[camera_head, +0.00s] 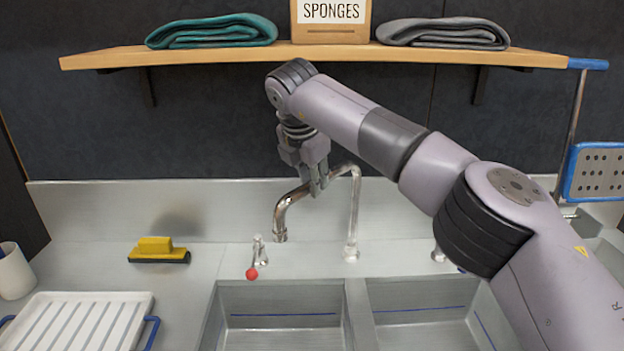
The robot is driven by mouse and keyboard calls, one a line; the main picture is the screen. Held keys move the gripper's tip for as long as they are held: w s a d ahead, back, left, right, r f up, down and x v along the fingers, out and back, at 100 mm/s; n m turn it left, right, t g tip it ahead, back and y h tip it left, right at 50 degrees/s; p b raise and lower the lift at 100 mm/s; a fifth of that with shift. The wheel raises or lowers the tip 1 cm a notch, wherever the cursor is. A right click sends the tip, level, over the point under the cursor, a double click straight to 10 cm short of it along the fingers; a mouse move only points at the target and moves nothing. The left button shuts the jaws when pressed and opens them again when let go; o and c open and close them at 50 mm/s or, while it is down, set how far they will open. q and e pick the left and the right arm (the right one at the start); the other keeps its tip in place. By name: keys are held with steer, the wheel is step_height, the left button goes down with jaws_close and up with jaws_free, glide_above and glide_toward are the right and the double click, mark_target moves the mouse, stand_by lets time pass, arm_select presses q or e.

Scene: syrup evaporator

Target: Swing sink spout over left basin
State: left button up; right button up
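The chrome sink spout (355,205) rises from the deck behind the divider between the two basins. Its upper tube runs left, and its downturned outlet end is at the left, behind or above the back edge of the left basin (282,331). The right basin (420,331) lies to the right, partly hidden by my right arm. My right gripper (317,188) points down at the spout's upper tube, with its fingers at the tube. I cannot tell whether they straddle, grip or only touch it. My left gripper is not in view.
A tap lever with a red knob (252,273) stands left of the spout. A yellow brush (156,250), a white drainer tray (75,325) and a white cup (14,270) are on the left counter. A wooden shelf (230,55) with towels and a sponge box hangs above.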

steer(key=o, duration=0.3)
steer(key=shift+a+f, duration=0.1)
steer(key=shift+o, duration=0.2)
steer(key=v, duration=1.2)
